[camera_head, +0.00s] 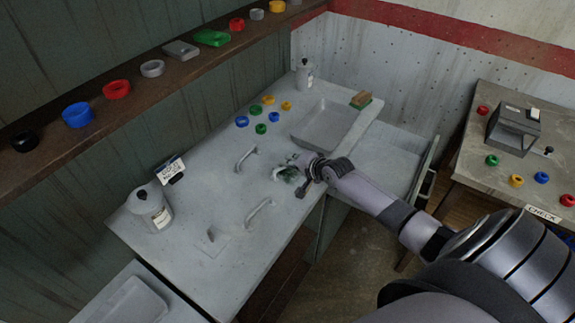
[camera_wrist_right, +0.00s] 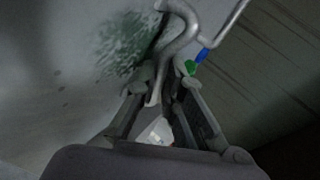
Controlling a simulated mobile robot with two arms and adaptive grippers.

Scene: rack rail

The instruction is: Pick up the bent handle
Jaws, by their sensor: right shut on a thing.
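The bent handle (camera_wrist_right: 178,42) is a grey metal rod with curves, seen in the right wrist view. My right gripper (camera_wrist_right: 163,80) is shut on it, and the rod runs up from between the fingers. In the head view my right gripper (camera_head: 300,170) is over the front part of the grey worktop, beside a dark green smear. The held handle is small and partly hidden by the gripper there. Two other grey handles lie on the worktop: one behind (camera_head: 246,158) and one nearer the front (camera_head: 258,212). My left gripper is not in view.
The grey worktop (camera_head: 190,200) holds a shallow tray (camera_head: 325,124), several coloured rings and a white canister (camera_head: 150,208). A shelf (camera_head: 95,100) with rings runs along the left wall. A check table (camera_head: 470,150) stands at right. An open drawer (camera_head: 395,165) lies behind my right arm.

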